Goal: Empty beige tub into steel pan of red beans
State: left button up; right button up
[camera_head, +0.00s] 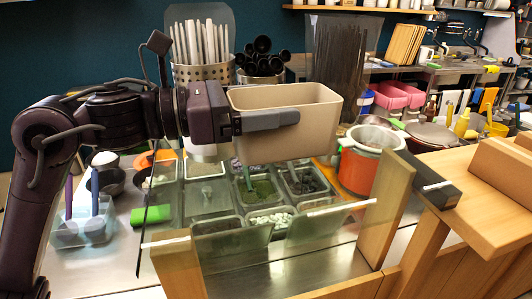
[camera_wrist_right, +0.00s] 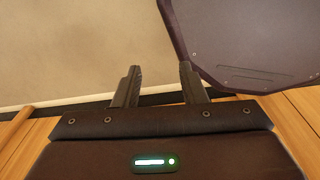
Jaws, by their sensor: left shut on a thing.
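The beige tub (camera_head: 300,130) is in the middle of the head view, held in the air above the topping counter. My left gripper (camera_head: 272,120) is shut on its left side wall. The tub looks roughly upright; its contents are hidden. Below it are several steel pans, including one with green contents (camera_head: 258,190), one with dark contents (camera_head: 305,183) and one with white pieces (camera_head: 270,219). I cannot tell which pan holds red beans; the tub hides part of the rows. My right gripper (camera_wrist_right: 158,72) is open and empty in its wrist view; I cannot make it out in the head view.
Glass panels (camera_head: 325,222) on wooden posts (camera_head: 386,212) stand in front of the pans. An orange pot (camera_head: 359,168) is right of them. A holder of white sticks (camera_head: 203,72) and a holder of black utensils (camera_head: 262,65) stand behind. A clear bin (camera_head: 82,230) is at left.

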aim_at(266, 155)
pick_arm(q)
notch_tip(266, 155, down, 4)
jog(key=shift+d, duration=0.1)
jog(key=shift+f+p, duration=0.3)
jog(key=shift+f, duration=0.2)
notch_tip(266, 155, down, 3)
jog(key=shift+f, duration=0.3)
pick_arm(e)
jog(key=shift+a+r, duration=0.35)
jog(key=shift+a, duration=0.15)
jog(key=shift+d, duration=0.1)
pick_arm(q)
jog(key=shift+f+b, duration=0.15)
jog(key=shift+b, duration=0.2)
jog(key=o, duration=1)
jog(key=shift+f, duration=0.15)
jog(key=o, duration=0.3)
pick_arm(e)
jog(key=shift+d+f, duration=0.1)
jog(key=shift+f, duration=0.2)
